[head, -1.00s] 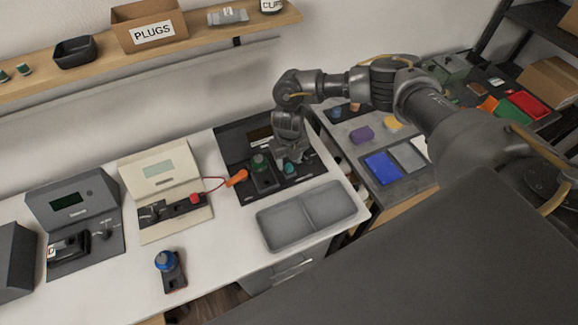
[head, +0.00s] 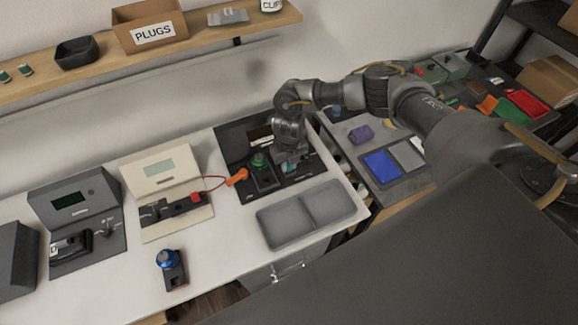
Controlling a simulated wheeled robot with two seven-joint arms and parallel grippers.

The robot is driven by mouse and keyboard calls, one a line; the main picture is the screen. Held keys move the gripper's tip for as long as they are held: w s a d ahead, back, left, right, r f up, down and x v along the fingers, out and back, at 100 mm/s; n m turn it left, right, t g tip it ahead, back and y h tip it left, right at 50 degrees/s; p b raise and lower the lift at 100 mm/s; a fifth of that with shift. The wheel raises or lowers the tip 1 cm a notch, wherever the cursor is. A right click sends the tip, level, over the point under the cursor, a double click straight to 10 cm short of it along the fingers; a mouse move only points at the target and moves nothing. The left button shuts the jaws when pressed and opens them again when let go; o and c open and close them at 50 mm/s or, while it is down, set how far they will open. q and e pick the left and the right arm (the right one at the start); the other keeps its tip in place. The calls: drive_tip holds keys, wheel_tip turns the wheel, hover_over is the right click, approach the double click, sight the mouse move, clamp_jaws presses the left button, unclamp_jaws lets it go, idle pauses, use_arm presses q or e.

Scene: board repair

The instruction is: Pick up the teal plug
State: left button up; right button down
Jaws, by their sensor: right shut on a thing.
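The teal plug (head: 291,168) is at the right of the black board unit (head: 232,146) on the white bench. Only a small teal patch of it shows, as my right gripper covers most of it. My right gripper (head: 291,163) points down over the unit and is shut on the teal plug. Whether the plug still touches the unit cannot be told. My left gripper is not in view.
A green-topped block (head: 260,162) stands just left of my gripper, and an orange connector (head: 237,177) with a red wire beyond it. A grey two-part tray (head: 264,240) lies in front. A blue-topped part (head: 167,259) stands front left.

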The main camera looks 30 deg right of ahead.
drive_tip(key=shift+r, duration=0.1)
drive_tip(key=shift+r, duration=0.3)
wheel_tip(320, 180, up, 2)
drive_tip(key=shift+w+r, duration=0.1)
drive_tip(key=s+d+r+b, duration=0.2)
drive_tip(key=s+d+r, duration=0.6)
drive_tip(key=s+r, duration=0.2)
drive_tip(key=shift+s+b, duration=0.35)
drive_tip(key=shift+s, duration=0.45)
drive_tip(key=shift+d, duration=0.1)
